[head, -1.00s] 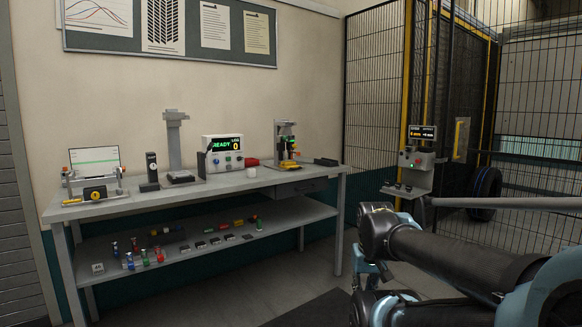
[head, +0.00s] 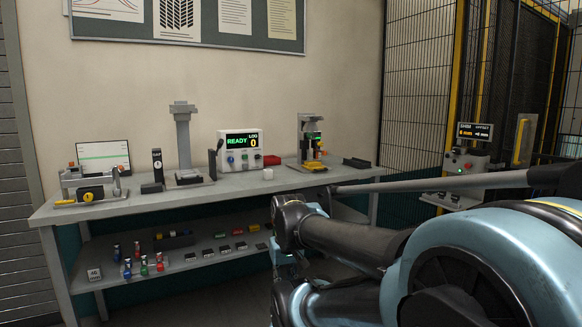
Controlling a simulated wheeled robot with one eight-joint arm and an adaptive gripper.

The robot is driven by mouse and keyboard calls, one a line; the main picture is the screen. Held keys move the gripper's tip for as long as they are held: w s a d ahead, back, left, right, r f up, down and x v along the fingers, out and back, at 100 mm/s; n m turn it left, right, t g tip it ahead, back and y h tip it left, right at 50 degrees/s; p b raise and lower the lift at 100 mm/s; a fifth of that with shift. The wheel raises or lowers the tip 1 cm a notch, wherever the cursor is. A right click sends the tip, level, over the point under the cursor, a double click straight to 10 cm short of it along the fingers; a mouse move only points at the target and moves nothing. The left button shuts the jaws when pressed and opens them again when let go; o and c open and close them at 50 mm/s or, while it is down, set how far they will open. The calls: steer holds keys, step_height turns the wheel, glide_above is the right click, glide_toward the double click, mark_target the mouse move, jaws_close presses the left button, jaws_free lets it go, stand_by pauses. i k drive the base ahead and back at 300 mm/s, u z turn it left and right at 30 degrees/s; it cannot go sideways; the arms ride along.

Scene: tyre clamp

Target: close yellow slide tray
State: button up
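I cannot make out a yellow slide tray for certain. A small press-like device (head: 312,140) stands at the back right of the bench, with a yellow part (head: 309,154) low on its front; whether that part slides or stands open is too small to tell. At the bench's left end a clamp-like fixture has a yellow-fronted block (head: 89,194) and a yellow handle beside it. My arm reaches in from the lower right, in front of the bench's right part and hiding some of its front edge and lower shelf. My gripper cannot be made out.
Several small parts lie on the lower shelf (head: 215,268). A mesh fence (head: 425,80) and a control post (head: 465,160) are at right.

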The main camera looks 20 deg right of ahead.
mark_target(313, 166)
steer(key=z, duration=0.25)
steer(key=i, duration=1.15)
steer(key=z, duration=0.55)
